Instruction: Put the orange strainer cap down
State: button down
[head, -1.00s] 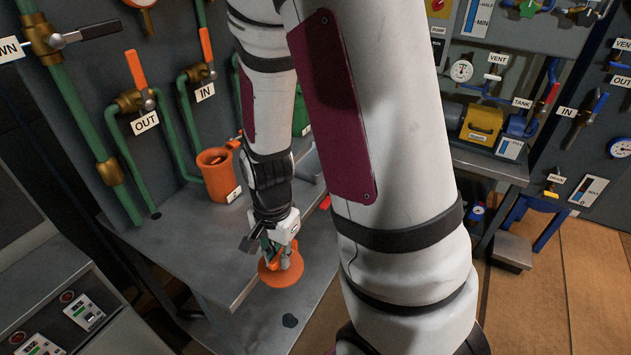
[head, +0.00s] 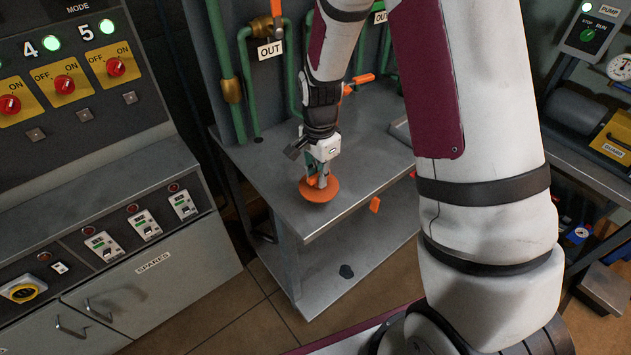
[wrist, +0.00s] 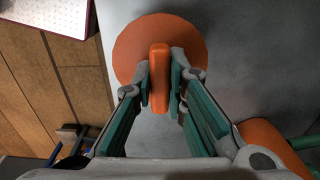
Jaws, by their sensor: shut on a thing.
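The orange strainer cap (head: 319,190) is a round disc with an upright grip bar. My gripper (head: 318,172) is shut on that bar from above. In the wrist view my gripper (wrist: 160,78) has a finger on each side of the bar, and the cap's disc (wrist: 129,48) lies beyond the fingertips. The cap is over the grey bench top (head: 278,186), inside its front edge. I cannot tell whether its underside touches the bench.
An orange rounded thing (wrist: 268,142) is close at the lower right of the wrist view. Green pipes (head: 220,60) rise behind the bench. A control cabinet (head: 130,250) stands at the left. The bench top left of the cap is bare.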

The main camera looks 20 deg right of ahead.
aim_at(315, 183)
jog(key=shift+w+a, duration=0.2)
jog(key=shift+w, duration=0.25)
jog(key=shift+w+f, duration=0.2)
jog(key=shift+f, duration=1.6)
jog(key=shift+f, duration=0.1)
jog(key=c, duration=1.6)
grip_release()
